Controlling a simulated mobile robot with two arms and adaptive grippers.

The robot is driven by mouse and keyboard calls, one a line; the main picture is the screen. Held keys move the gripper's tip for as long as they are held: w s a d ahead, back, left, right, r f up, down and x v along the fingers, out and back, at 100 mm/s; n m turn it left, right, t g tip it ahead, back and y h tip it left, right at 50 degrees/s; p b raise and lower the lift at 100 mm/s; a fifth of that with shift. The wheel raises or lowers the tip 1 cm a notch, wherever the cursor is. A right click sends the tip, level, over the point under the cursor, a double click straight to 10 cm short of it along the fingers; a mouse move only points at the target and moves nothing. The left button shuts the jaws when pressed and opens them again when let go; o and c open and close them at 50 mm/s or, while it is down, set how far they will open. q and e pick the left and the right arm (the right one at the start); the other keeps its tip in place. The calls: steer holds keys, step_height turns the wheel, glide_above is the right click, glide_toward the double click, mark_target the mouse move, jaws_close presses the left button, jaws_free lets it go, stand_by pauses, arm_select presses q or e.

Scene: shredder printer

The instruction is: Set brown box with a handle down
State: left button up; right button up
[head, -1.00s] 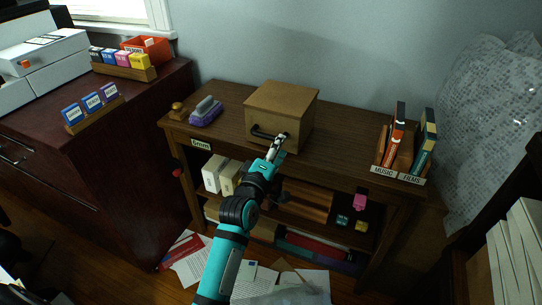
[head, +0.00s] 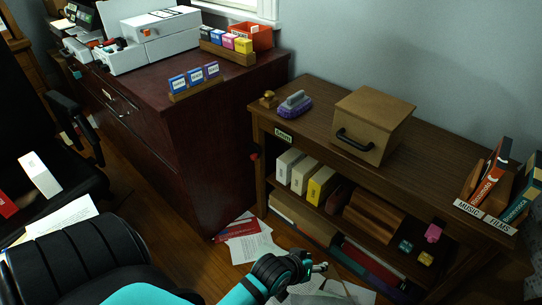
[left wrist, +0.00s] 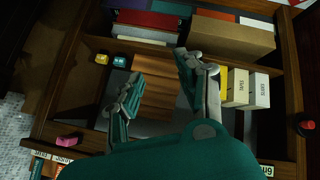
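The brown box with a handle (head: 375,118) stands upright on top of the dark wooden shelf unit (head: 437,155). Its black handle (head: 354,140) faces the front. My left gripper (head: 318,268) is low in front of the shelf unit in the head view, well below and apart from the box. In the left wrist view my left gripper (left wrist: 160,67) has its fingers spread with nothing between them, facing the lower shelves. The box is not visible in the left wrist view. My right gripper is not in view.
A purple brush (head: 293,105) and a gold stamp (head: 268,98) are left of the box. A book holder (head: 484,204) stands at the right end. Shelves below hold white and yellow boxes and a brown wooden thing (head: 373,216). Papers (head: 250,240) lie on the floor.

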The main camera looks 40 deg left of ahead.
arm_select(q)
steer(key=s+a+f+m+g, duration=0.1)
steer(key=s+f+m+g, duration=0.2)
steer(key=s+f, duration=0.2)
steer(key=s+a+f+m+g+y, duration=0.1)
steer(key=s+f+m+g, duration=0.1)
steer(key=s, duration=0.8)
step_height(320, 180, down, 3)
steer(key=shift+s+a+r+m+g, duration=0.2)
steer(key=shift+m+g, duration=0.2)
steer(key=shift+m, duration=0.2)
